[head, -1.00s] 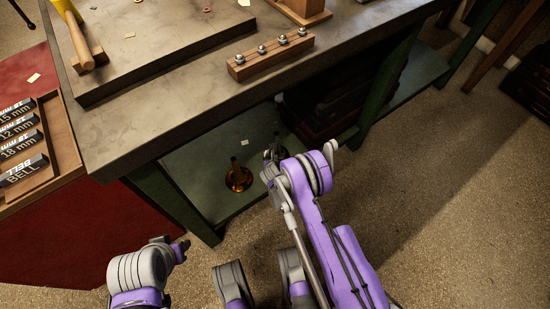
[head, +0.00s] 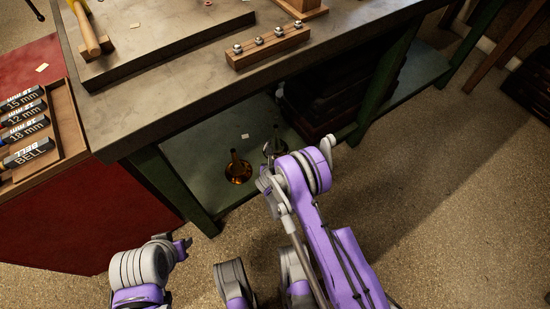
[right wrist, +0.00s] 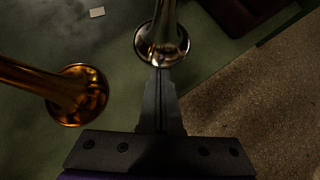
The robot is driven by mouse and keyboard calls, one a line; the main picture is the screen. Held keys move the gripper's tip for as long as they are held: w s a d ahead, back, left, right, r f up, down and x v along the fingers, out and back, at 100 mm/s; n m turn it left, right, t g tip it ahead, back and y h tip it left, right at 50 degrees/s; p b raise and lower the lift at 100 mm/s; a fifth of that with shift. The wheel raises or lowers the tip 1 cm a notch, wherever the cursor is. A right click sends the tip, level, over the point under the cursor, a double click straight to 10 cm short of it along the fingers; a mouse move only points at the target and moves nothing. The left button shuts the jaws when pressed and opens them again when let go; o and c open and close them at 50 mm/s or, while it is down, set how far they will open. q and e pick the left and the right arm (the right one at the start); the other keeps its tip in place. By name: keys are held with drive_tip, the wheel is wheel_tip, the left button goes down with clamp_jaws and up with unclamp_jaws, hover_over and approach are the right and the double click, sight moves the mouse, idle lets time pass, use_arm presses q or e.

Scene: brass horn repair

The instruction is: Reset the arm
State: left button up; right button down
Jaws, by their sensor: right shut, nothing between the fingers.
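My right gripper (right wrist: 160,74) shows in the right wrist view, its dark fingers shut together with nothing between them. Just beyond the fingertips stands a silver flared horn piece (right wrist: 163,40); whether they touch it I cannot tell. A brass-coloured horn piece (right wrist: 78,97) is to the left of the fingers. In the head view, the brass piece (head: 238,170) and the silver piece (head: 276,146) stand on the green lower shelf (head: 205,188) under the bench. There my right arm partly hides the gripper. My left arm shows at the lower left, but its gripper is not visible.
The workbench top (head: 140,118) overhangs the shelf. On it are a wooden block with metal pieces (head: 268,48) and a mallet (head: 85,30). Dark cases (head: 325,105) sit right of the horn pieces. A wooden tray (head: 70,130) of labelled tools is at left.

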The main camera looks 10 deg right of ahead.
use_arm(q)
drive_tip(key=shift+r+p, duration=0.5)
drive_tip(key=shift+r, duration=0.05)
use_arm(e)
drive_tip(key=v, duration=0.5)
drive_tip(key=shift+r, duration=0.2)
